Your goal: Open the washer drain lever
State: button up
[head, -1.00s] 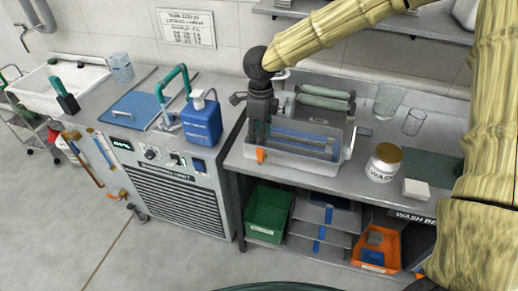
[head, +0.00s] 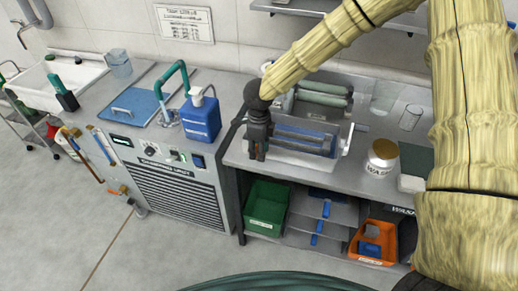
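The washer (head: 312,146) is a grey metal trough with blue rollers inside, standing on the right bench. My gripper (head: 257,156) is dark and points down at the trough's front left corner. It covers the place where a small orange lever showed on the trough's front earlier; the lever is hidden now. I cannot tell whether the fingers touch the lever, or whether they are open or shut.
A blue jug (head: 201,118) stands on the left machine, beside a green pipe. A white jar with a gold lid (head: 382,157) and glass beakers (head: 411,117) stand right of the washer. Green (head: 267,207) and orange bins (head: 372,242) are on the shelf below.

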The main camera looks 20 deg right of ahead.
grip_shut()
jog(key=shift+r+p, duration=0.1)
jog(key=shift+p, duration=0.2)
jog(key=shift+w+a+r+g+h+p, duration=0.1)
jog(key=shift+w+a+g+h+p, duration=0.2)
jog(key=shift+g+h+p, duration=0.6)
jog(key=h+p, duration=0.1)
jog(key=a+g+h+p, duration=0.1)
jog(key=shift+w+a+f+p, duration=0.1)
jog(key=shift+w+f+p, duration=0.2)
jog(key=shift+f+p, duration=0.05)
jog(key=shift+w+a+f+g+h+b, duration=0.2)
jog(key=shift+g+h, duration=0.2)
jog(key=shift+h, duration=0.25)
jog(key=shift+w+a+f+g+h+b, duration=0.15)
jog(key=shift+g+h, duration=0.25)
jog(key=shift+h, duration=0.2)
jog(key=shift+w+a+f+g+h+b, duration=0.1)
jog(key=shift+a+f+g+h, duration=0.1)
jog(key=shift+g+h, duration=0.35)
jog(key=shift+h, duration=0.3)
grip_release()
